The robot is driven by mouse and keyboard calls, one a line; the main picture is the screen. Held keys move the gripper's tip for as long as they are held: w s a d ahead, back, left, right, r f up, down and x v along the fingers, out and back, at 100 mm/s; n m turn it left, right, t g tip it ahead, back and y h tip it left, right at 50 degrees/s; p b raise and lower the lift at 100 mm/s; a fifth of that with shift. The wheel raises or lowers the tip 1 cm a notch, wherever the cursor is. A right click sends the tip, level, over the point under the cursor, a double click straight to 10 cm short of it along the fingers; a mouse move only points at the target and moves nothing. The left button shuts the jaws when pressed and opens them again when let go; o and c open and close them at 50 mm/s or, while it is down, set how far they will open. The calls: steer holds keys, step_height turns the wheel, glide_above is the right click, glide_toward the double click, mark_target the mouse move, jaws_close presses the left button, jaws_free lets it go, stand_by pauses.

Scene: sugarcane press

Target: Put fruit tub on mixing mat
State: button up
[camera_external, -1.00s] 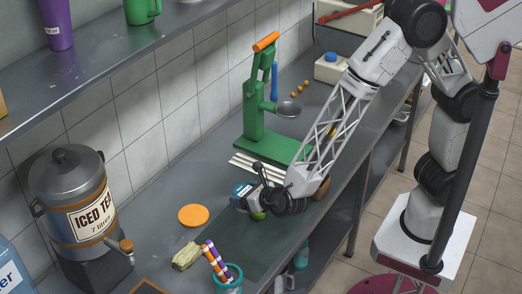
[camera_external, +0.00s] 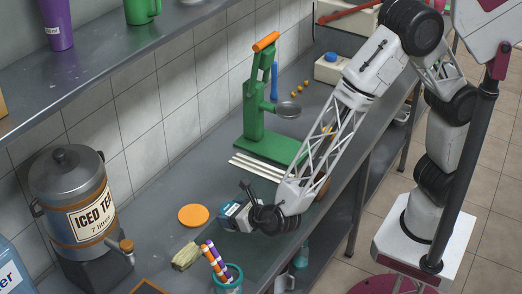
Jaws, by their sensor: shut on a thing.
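My gripper (camera_external: 240,212) is low over the counter, left of the lattice forearm, with its jaws shut. A small blue and white piece (camera_external: 228,214) shows at the jaws. It looks like part of the fruit tub, but the gripper and wrist hide most of it and its contents. The mixing mat appears to be the dark green rectangle (camera_external: 240,254) on the counter, below and in front of the gripper. I cannot tell whether the tub touches the surface.
An orange disc (camera_external: 194,215) lies left of the gripper. The green press (camera_external: 262,125) and white strips (camera_external: 257,167) are behind. An iced tea dispenser (camera_external: 75,205) stands at left.

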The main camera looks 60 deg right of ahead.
steer(key=shift+f, duration=2.05)
steer(key=shift+f, duration=0.1)
steer(key=shift+f, duration=1.7)
steer(key=shift+f, duration=0.15)
steer(key=o, duration=1)
steer(key=shift+o, duration=0.2)
steer(key=shift+r, duration=0.2)
steer(key=v, duration=1.2)
steer(key=shift+r, duration=0.1)
